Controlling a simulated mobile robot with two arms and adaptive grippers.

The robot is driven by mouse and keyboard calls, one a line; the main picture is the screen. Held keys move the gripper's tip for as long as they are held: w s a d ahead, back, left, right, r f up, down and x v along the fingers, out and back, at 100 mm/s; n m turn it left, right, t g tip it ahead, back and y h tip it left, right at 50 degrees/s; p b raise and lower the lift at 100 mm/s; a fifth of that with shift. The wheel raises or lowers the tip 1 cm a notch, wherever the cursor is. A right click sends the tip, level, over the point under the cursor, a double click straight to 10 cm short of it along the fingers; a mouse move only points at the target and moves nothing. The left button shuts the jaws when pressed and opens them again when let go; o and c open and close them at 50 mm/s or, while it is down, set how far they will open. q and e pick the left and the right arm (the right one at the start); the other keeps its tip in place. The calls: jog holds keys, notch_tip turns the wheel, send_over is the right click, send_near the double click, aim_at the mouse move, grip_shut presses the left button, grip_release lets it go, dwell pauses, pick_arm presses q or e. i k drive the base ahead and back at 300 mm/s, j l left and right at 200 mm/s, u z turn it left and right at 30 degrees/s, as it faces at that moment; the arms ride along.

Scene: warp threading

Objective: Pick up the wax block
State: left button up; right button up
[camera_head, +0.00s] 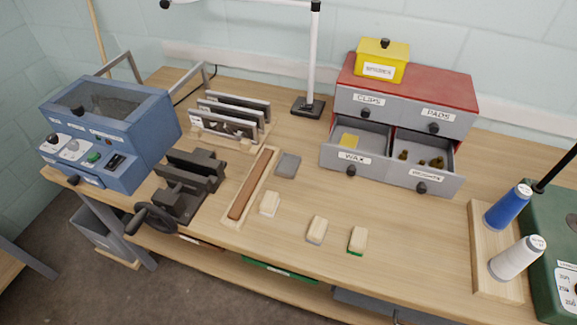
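A small yellow block (349,140), which looks like the wax block, lies in the open drawer labelled WAX (371,145). The drawer is the lower left one of a grey cabinet with a red top (424,92). The block rests toward the left side of the drawer, with free space to its right. Neither of my grippers is in view.
The open drawer labelled WEIGHTS (436,163) holds several small brass pieces. A yellow box (382,62) stands on the cabinet. Three pale blocks (269,204) (317,230) (357,240) lie near the front. A vise (181,187) stands left; thread spools (517,258) stand right.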

aim_at(348, 139)
jog(key=j+z, duration=0.1)
jog(key=j, duration=1.2)
